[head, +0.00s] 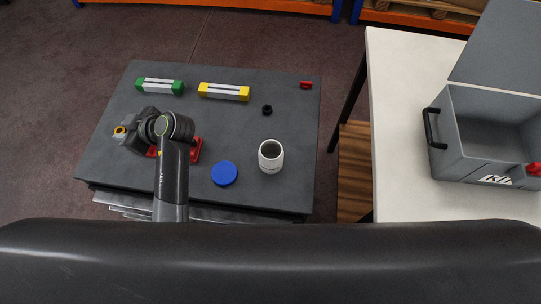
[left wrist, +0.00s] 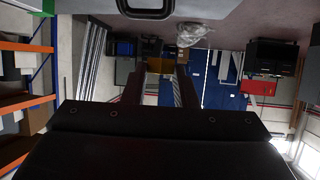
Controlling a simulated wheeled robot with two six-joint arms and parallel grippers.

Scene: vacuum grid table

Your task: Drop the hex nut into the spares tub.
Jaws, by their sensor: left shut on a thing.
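My left gripper (head: 122,133) is at the left part of the dark table, above its top, pointing left. It is shut on a small brass-yellow piece (head: 118,130), which looks like the hex nut; its hole shows. In the left wrist view the yellow piece (left wrist: 160,65) sits between the two fingers (left wrist: 160,76). The white round tub (head: 271,156), open at the top, stands upright on the right part of the table, well apart from the gripper. Its inside is partly in shade. My right gripper is not in view.
A blue disc (head: 224,173) lies left of the tub. A small black ring-like piece (head: 267,109), a red piece (head: 306,85), and yellow (head: 224,91) and green (head: 160,86) blocks lie behind. A red thing (head: 196,149) is partly under my arm. A grey case (head: 457,166) stands open on the white table.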

